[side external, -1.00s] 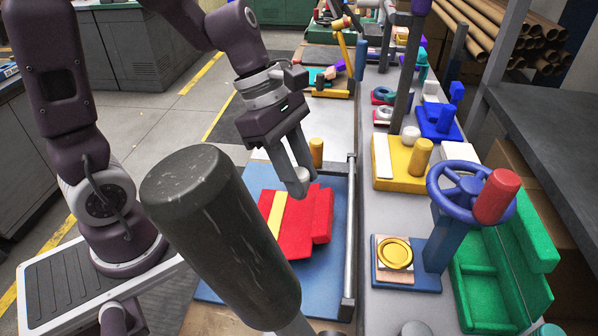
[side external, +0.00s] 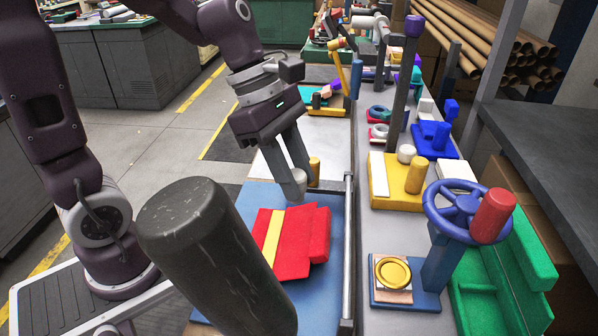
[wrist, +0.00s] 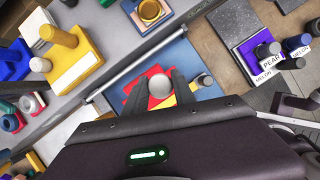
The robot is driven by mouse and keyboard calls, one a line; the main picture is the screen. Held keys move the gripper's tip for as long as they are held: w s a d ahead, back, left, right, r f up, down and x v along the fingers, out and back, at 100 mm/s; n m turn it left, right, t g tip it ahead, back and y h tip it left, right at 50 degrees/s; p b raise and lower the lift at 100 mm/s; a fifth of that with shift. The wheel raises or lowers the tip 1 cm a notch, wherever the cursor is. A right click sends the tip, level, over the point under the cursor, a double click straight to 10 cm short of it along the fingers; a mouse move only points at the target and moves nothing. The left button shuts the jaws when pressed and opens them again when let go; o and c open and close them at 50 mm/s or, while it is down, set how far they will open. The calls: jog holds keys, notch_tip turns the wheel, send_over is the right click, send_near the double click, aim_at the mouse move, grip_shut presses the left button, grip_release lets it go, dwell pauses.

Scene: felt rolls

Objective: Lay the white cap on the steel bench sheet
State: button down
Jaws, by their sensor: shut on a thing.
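My gripper (side external: 297,184) is shut on the white cap (side external: 299,178), a small rounded piece between its fingertips. A pale, flat sheet (side external: 328,134), which looks like the steel bench sheet, lies beyond the blue mat (side external: 232,196). My gripper partly covers it.
A metal rail (side external: 348,240) runs along the mat's right side. Right of it are a yellow block (side external: 378,190), a blue handwheel (side external: 432,212) and a green tray (side external: 478,300). A large dark roller (side external: 215,255) blocks the near left. The pale sheet's visible surface is mostly clear.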

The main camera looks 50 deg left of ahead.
notch_tip(320, 180, up, 2)
jog(key=shift+w, duration=0.1)
jog(key=w+a+r+n+t+y, duration=0.15)
jog(key=w+a+n, duration=0.25)
jog(key=w+a, duration=0.85)
jog(key=w+a+f+n+t+y, duration=0.15)
jog(key=w+a, duration=0.25)
jog(key=a, duration=0.6)
jog(key=w+a+n, duration=0.3)
jog(key=w+a, duration=0.1)
jog(key=a, duration=0.5)
notch_tip(320, 180, down, 15)
jog(key=shift+s+a+f, duration=0.2)
jog(key=shift+a, duration=0.15)
jog(key=shift+n, duration=0.25)
jog(key=shift+f, duration=3)
jog(key=shift+f, duration=0.45)
